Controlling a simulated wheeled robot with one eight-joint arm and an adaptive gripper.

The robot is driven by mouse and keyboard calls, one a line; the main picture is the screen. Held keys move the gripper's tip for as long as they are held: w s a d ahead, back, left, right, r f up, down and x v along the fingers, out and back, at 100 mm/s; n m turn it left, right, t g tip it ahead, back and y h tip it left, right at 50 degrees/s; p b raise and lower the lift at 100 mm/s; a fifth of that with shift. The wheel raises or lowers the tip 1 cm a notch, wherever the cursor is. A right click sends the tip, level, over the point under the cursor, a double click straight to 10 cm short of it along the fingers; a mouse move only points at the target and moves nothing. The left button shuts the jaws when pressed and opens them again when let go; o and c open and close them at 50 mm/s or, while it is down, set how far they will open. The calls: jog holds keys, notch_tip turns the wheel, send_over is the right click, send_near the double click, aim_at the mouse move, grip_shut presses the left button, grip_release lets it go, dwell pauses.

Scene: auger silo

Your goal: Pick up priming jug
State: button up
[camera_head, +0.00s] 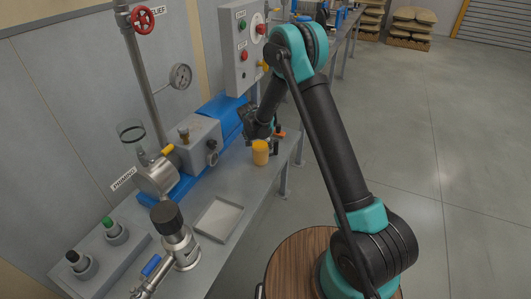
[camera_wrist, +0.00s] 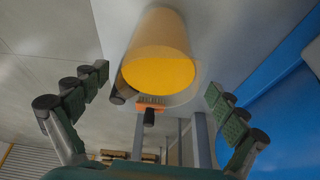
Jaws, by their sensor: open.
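The yellow-orange jug (camera_head: 260,153) stands upright near the front edge of the grey bench. No handle can be made out on it. In the wrist view the jug (camera_wrist: 160,50) shows large, with its orange face toward the camera, in the upper middle between my fingers. My gripper (camera_wrist: 157,82) is open, with its fingers spread to the left and right and apart from the jug. In the head view my gripper (camera_head: 264,128) is small and partly hidden, just behind and above the jug.
An orange-and-black brush-like item (camera_head: 279,133) lies just beyond the jug. A pump with a clear cup (camera_head: 131,134) labelled PRIMING stands left. A shallow tray (camera_head: 218,219) and a black-capped fitting (camera_head: 167,218) are nearer. A control box (camera_head: 243,45) rises behind. The floor at right is clear.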

jog(key=x, duration=0.5)
jog(key=shift+s+d, duration=0.1)
jog(key=shift+d, duration=0.05)
jog(key=c, duration=1.9)
